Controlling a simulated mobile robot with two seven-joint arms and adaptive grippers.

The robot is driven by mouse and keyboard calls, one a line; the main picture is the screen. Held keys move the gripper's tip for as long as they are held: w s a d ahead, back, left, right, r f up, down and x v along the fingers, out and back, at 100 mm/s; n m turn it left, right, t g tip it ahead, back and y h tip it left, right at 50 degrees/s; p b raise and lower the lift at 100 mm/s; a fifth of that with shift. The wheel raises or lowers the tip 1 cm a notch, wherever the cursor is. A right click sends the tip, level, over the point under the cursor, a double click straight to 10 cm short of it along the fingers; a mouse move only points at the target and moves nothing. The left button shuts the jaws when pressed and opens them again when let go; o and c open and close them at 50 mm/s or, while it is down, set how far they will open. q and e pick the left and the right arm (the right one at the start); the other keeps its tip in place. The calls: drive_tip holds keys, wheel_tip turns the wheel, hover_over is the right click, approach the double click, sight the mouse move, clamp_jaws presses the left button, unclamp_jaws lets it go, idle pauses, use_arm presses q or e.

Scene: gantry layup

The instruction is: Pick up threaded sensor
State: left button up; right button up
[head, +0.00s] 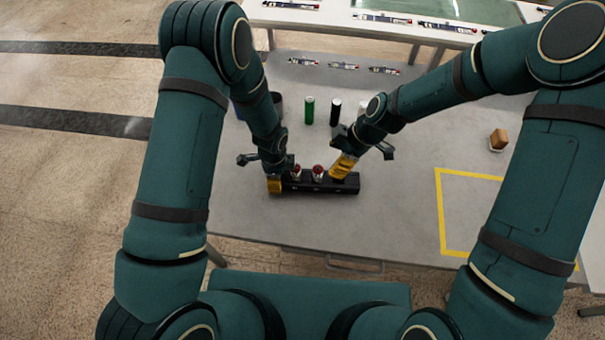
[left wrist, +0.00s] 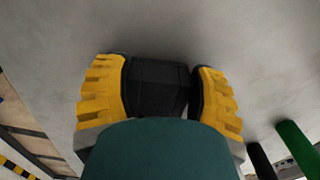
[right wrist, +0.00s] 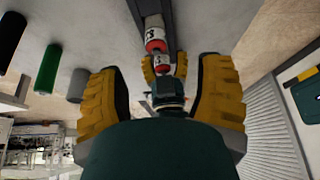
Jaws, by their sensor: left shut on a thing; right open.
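A long black holder (head: 310,186) lies on the grey table, with two white, red-topped sensors (head: 296,171) (head: 317,171) standing in it. My left gripper (head: 274,184) is shut on the holder's left end; the left wrist view shows its black block (left wrist: 158,85) between the yellow fingers. My right gripper (head: 343,167) is open above the holder's right end. In the right wrist view a dark, square-topped piece with a ringed lower part (right wrist: 168,90) shows between the spread fingers, with a gap on both sides. I cannot tell for sure whether it is the threaded sensor.
Behind the holder stand a green cylinder (head: 309,110), a black cylinder (head: 335,112) and a grey one (head: 362,108). A brown block (head: 498,139) sits at the right. Yellow tape (head: 441,210) marks a clear area at the right front. Small parts lie along the back.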

sight(318, 167)
drive_tip(key=a+r+n+h, duration=0.3)
drive_tip(key=a+n+h, duration=0.1)
drive_tip(key=n+h, duration=0.1)
drive_tip(key=f, duration=0.6)
drive_tip(key=shift+w+d+f, duration=0.15)
drive_tip(key=shift+d+f, duration=0.1)
drive_tip(key=shift+f, duration=0.15)
drive_tip(key=f, duration=0.2)
drive_tip(key=a+f, duration=0.1)
drive_tip(key=f, duration=0.1)
drive_tip(key=shift+w, duration=0.25)
drive_tip(key=shift+f, duration=0.6)
clamp_jaws()
